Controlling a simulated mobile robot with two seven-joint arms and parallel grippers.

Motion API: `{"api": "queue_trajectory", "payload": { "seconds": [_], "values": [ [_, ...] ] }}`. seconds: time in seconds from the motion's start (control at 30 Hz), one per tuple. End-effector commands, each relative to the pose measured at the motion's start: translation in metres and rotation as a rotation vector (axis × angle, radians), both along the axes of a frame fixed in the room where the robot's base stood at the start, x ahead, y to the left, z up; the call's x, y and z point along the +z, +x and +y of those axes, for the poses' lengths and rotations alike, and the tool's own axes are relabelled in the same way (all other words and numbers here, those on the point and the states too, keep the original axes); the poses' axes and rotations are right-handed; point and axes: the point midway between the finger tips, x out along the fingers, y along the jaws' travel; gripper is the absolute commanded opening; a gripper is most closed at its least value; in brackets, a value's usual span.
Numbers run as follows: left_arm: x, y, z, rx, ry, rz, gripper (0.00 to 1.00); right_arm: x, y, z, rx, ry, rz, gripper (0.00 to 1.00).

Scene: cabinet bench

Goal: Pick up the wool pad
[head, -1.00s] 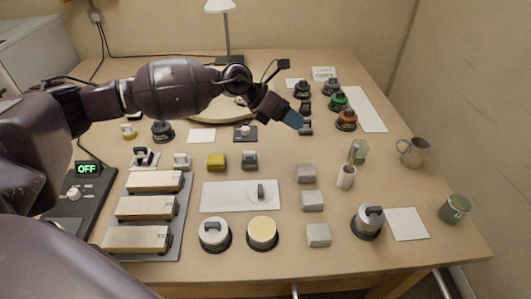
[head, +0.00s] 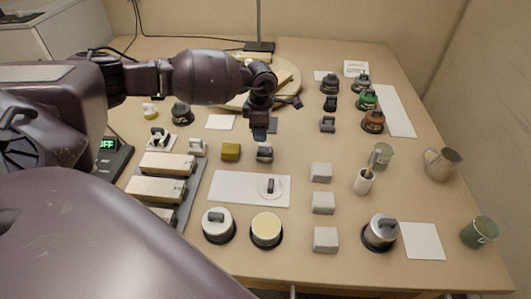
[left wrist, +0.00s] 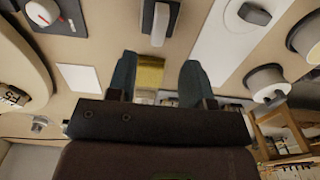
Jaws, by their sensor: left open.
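No thing is clearly marked as the wool pad. A round cream-topped pad (head: 266,230) on a black base stands nearer the front. My left gripper (head: 260,137) is open and points down just behind the grey block. In the left wrist view the yellow block (left wrist: 150,72) shows between the two open fingers (left wrist: 157,70), apart from them; the height gap cannot be told.
The white mat (head: 225,187) holds a round handled disc. Three grey blocks (head: 323,203) stand in a column to the right. A knobbed round tool (head: 218,226) is at front left, a white cup (head: 363,182) at right. A round board (head: 288,97) lies behind my gripper.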

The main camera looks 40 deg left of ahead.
Motion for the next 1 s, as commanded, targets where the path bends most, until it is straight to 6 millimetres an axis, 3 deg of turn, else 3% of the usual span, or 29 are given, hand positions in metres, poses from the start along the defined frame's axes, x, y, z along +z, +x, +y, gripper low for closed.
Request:
{"api": "queue_trajectory", "payload": {
  "seconds": [0.03, 0.33, 0.6, 0.87, 1.0],
  "values": [
    [-0.01, 0.0, 0.0, 0.001, 0.0, 0.004, 0.47, -0.002, 0.0, 0.0, 0.001, 0.0, 0.003, 0.43],
    [-0.028, 0.003, -0.003, 0.0, -0.002, 0.001, 0.47, -0.003, 0.001, -0.002, 0.013, -0.011, 0.002, 0.43],
    [-0.064, 0.006, -0.007, 0.002, -0.002, 0.003, 0.47, -0.011, -0.001, -0.003, 0.016, -0.013, 0.013, 0.43],
    [-0.067, 0.007, -0.007, 0.001, -0.002, -0.001, 0.47, -0.004, 0.007, -0.001, 0.015, -0.009, -0.008, 0.43],
    [-0.067, 0.007, -0.007, 0.001, -0.002, -0.001, 0.3, -0.003, 0.008, -0.001, 0.013, -0.007, -0.011, 0.43]
  ]
}}
